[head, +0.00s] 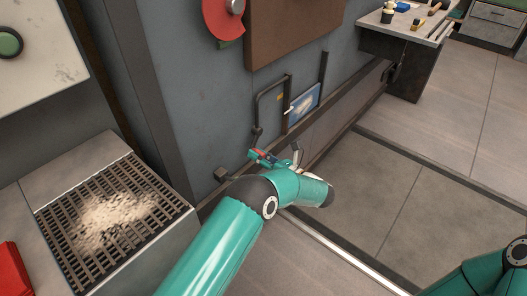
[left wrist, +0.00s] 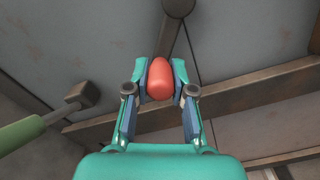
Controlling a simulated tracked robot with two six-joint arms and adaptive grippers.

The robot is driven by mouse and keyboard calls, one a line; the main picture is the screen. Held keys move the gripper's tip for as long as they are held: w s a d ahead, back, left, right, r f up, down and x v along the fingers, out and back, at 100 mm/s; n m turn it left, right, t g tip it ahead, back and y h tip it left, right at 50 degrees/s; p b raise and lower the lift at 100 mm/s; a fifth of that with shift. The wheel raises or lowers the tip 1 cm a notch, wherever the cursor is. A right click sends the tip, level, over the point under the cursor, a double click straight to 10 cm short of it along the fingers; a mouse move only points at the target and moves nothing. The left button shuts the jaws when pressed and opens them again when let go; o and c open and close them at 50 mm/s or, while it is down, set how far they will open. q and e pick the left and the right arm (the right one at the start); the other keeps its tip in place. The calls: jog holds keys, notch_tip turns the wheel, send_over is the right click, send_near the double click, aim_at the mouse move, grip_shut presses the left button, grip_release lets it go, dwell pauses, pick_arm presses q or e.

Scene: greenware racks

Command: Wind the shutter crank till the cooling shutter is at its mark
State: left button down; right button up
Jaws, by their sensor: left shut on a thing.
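My left gripper (head: 263,157) is low at the blue-grey wall, far side of my teal arm. In the left wrist view its two fingers (left wrist: 159,84) are shut around a red rounded knob (left wrist: 159,79), the crank's grip. A dark crank arm (left wrist: 171,39) runs up from the knob to a round hub at the picture's top. Above the gripper in the head view, a blue panel (head: 304,103) with a white pointer-like piece sits between dark uprights. A small yellow mark (head: 280,97) shows beside it. Whether this panel is the shutter, I cannot tell. My right gripper is out of view.
A dark block (left wrist: 88,94) and a green handle (left wrist: 20,133) are left of the fingers. A grate (head: 67,224) with pale powder stands at left, a red object (head: 14,268) below it. A tool bench (head: 399,33) stands back right. The right floor is clear.

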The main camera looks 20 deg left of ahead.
pick_arm(q)
jog(key=shift+s+a+r+m+p, duration=0.25)
jog(key=shift+r+m+p, duration=0.15)
jog(key=shift+m, duration=0.25)
jog(key=shift+s+a+r+m+p, duration=0.25)
jog(key=shift+m+p, duration=0.2)
jog(key=shift+m, duration=0.2)
jog(key=c, duration=1)
grip_release()
jog(key=shift+o, duration=0.2)
jog(key=shift+w+d+f, duration=0.1)
jog(key=shift+d, duration=0.3)
jog(key=v, duration=1.1)
jog(key=shift+d, duration=0.2)
jog(key=shift+f, duration=0.1)
